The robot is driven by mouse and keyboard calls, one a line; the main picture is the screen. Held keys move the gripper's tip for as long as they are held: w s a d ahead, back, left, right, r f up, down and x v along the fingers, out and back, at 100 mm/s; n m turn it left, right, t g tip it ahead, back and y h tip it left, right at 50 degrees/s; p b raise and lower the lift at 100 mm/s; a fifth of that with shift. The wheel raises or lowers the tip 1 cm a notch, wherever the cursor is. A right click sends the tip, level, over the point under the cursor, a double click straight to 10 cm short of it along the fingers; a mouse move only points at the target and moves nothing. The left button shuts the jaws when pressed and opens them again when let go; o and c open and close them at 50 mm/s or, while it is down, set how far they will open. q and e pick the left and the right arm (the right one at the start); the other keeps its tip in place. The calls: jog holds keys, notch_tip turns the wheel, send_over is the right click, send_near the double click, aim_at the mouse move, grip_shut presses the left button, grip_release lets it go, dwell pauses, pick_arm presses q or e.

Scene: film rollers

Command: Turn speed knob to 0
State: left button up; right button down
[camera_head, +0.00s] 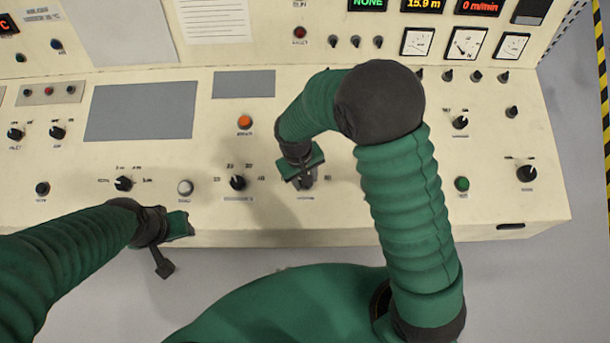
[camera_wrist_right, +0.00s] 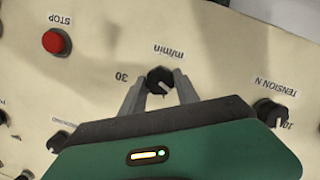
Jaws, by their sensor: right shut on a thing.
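The speed knob (camera_wrist_right: 159,80) is a small black dial with a white pointer mark, under an upside-down "m/min" label in the right wrist view. A "30" is printed at its left. Its pointer mark is toward the lower right in that view. My right gripper (camera_wrist_right: 160,88) has its two grey fingers on either side of the knob, shut on it. In the head view my right gripper (camera_head: 305,182) is at the front middle of the console and largely covers the knob. My left gripper (camera_head: 172,248) hangs at the console's front edge, away from any knob; its finger gap is unclear.
The sloped cream console (camera_head: 330,225) carries several other knobs, an orange button (camera_head: 245,122) and a green button (camera_head: 462,184). A red STOP button (camera_wrist_right: 57,41) and a tension knob (camera_wrist_right: 271,111) flank the speed knob. A red display (camera_head: 480,7) reads 0 m/min.

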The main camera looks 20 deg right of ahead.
jog(key=shift+w+r+n, duration=0.1)
jog(key=shift+w+n, duration=0.05)
jog(key=shift+n, duration=0.75)
jog(key=c, duration=0.9)
grip_release()
notch_tip(320, 180, up, 16)
jog(key=a, duration=0.2)
jog(key=shift+a+r, duration=0.25)
jog(key=shift+a, duration=0.05)
